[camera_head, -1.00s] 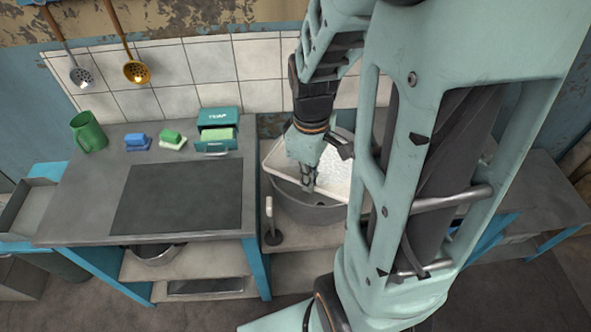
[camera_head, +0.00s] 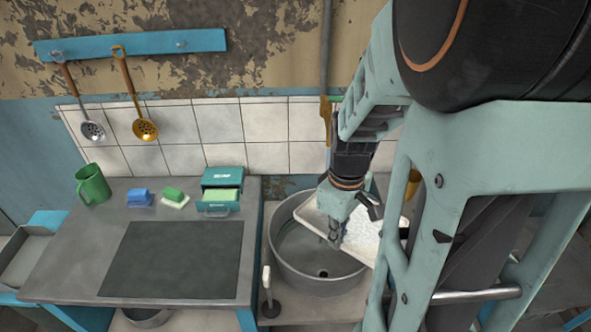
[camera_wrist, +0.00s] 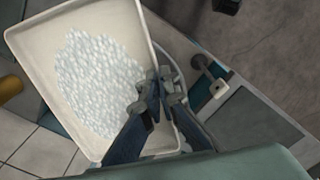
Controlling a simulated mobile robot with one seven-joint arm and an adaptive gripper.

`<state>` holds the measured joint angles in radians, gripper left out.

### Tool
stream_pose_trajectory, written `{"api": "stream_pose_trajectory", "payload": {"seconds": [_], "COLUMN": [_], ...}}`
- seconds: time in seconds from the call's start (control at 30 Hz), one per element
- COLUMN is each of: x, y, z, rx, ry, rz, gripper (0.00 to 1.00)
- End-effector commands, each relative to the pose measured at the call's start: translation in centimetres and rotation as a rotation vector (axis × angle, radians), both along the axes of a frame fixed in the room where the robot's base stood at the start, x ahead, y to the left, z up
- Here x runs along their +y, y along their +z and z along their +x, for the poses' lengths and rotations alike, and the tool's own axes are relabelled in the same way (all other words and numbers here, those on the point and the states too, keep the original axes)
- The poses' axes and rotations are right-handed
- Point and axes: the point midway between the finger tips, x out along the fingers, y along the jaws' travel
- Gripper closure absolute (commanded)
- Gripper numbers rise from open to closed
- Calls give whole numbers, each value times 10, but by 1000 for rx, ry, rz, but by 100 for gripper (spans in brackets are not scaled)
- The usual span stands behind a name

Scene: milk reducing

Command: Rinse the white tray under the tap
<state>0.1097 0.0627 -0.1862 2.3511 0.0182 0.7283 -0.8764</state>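The white tray (camera_head: 355,226) is tilted over the round grey metal sink basin (camera_head: 285,262) in the head view. In the wrist view the tray (camera_wrist: 130,40) fills the upper left, with a whitish, bubbly patch (camera_wrist: 98,85) on its inner face. My gripper (camera_head: 335,238) is shut on the tray's rim; in the wrist view its fingers (camera_wrist: 160,90) pinch the edge. A vertical pipe (camera_head: 326,60) with a brass-coloured part (camera_head: 326,108) runs down the wall behind the basin. The tap's outlet is hidden behind my arm.
Left of the basin is a grey counter (camera_head: 75,265) with a green mug (camera_head: 92,184), blue sponge (camera_head: 138,197), green sponge (camera_head: 174,195) and teal soap box (camera_head: 222,180). A plunger-like tool (camera_head: 269,295) stands before the basin. Ladles (camera_head: 146,128) hang on the wall.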

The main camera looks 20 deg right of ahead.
Motion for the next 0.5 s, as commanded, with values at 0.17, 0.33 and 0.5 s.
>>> {"api": "stream_pose_trajectory", "payload": {"seconds": [0.17, 0.33, 0.5], "x": [-9, -17, -25], "y": [-5, -8, -11], "z": [16, 31, 46], "rx": [0, -1, -1], "ry": [0, 0, -1], "rz": [-1, -1, -1], "gripper": [100, 100, 100]}}
